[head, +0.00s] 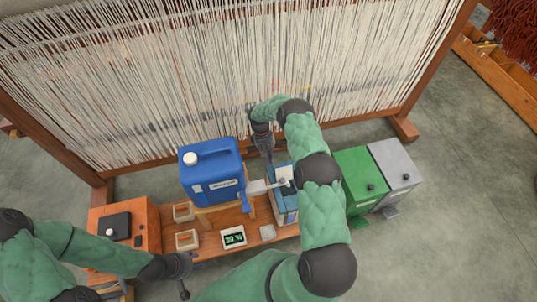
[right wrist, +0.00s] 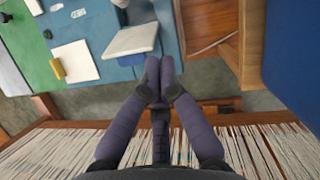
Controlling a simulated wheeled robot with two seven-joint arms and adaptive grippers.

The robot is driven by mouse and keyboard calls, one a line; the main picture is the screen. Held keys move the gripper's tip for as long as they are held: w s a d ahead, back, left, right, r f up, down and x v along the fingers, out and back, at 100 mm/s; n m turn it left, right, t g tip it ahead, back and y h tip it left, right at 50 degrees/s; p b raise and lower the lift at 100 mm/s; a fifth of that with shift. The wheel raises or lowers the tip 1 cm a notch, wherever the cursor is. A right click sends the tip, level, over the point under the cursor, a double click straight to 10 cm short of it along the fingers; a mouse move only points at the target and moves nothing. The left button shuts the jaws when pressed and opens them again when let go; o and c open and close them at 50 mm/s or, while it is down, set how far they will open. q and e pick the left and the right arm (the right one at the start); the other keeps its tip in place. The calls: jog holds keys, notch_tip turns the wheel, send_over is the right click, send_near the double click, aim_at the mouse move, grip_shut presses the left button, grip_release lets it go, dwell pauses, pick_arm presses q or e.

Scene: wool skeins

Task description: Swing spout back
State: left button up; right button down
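A pale grey-white flat arm (head: 258,187), which looks like the spout, reaches from beside the blue jug (head: 212,174) toward a blue box-like unit (head: 284,205). In the right wrist view a white flat piece (right wrist: 130,41), seemingly the same part, lies over a blue surface. My right gripper (head: 268,157) points down behind it on the loom side. In the right wrist view its fingertips (right wrist: 159,66) are together, close to the white piece's end; I see nothing between them, and cannot tell whether they touch it. My left gripper (head: 187,274) is at the bench's front edge, fingers apart and empty.
Green (head: 359,175) and grey (head: 394,170) bins stand to the right. The loom's threads (head: 220,75) rise close behind my right gripper.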

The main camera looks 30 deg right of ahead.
aim_at(275, 185)
jog(key=s+f, duration=0.4)
jog(key=s, duration=0.1)
jog(key=shift+s+b, duration=0.3)
jog(key=shift+b, duration=0.05)
dwell(0.3)
jog(key=shift+s+m, duration=0.3)
